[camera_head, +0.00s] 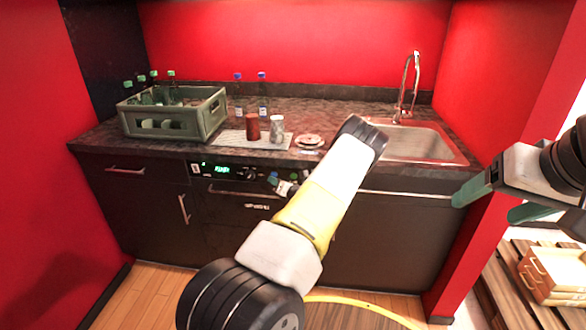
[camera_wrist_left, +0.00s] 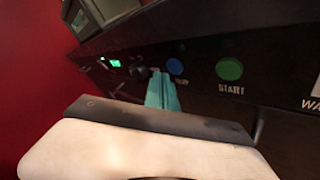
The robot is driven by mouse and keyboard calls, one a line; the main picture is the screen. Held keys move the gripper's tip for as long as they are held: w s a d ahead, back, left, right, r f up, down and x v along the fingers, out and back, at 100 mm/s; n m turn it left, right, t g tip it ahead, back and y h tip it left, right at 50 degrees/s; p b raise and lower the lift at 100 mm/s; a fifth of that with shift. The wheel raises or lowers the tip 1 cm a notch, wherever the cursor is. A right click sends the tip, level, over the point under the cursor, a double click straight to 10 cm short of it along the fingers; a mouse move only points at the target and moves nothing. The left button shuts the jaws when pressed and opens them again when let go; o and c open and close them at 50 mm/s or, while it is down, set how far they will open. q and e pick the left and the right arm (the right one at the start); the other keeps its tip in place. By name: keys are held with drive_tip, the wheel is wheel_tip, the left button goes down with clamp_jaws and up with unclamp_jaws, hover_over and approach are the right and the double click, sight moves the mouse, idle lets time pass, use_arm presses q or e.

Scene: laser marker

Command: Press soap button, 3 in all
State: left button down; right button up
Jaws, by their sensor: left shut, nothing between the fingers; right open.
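The dark control panel shows in the left wrist view with a blue button (camera_wrist_left: 175,66) and a green button (camera_wrist_left: 229,69) marked START. The blue button's label is too hidden and blurred to read, so I cannot tell if it is the soap button. My left gripper (camera_wrist_left: 158,74) is shut and empty, its teal fingertips just left of the blue button, close to the panel. I cannot tell whether they touch it. In the head view my left gripper (camera_head: 284,186) is small, in front of the panel. My right gripper (camera_head: 486,206) is open and empty, far right of the panel.
A round knob (camera_wrist_left: 138,71) and a green display (camera_wrist_left: 115,63) lie left of the fingers.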

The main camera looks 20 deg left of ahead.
use_arm(q)
drive_tip(key=shift+w, duration=0.1)
drive_tip(key=shift+w+a, duration=0.1)
drive_tip(key=shift+w, duration=0.2)
drive_tip(key=shift+w+a, duration=0.1)
drive_tip(key=shift+w, duration=0.25)
idle(1.0)
drive_tip(key=shift+s, duration=0.1)
drive_tip(key=shift+s+d, duration=0.2)
drive_tip(key=shift+s, duration=0.45)
drive_tip(key=shift+s+d, duration=0.2)
drive_tip(key=shift+s, duration=0.6)
drive_tip(key=shift+s+d, duration=0.2)
drive_tip(key=shift+s, duration=0.65)
drive_tip(key=shift+s+d, duration=0.2)
drive_tip(key=shift+s, duration=0.6)
idle(0.7)
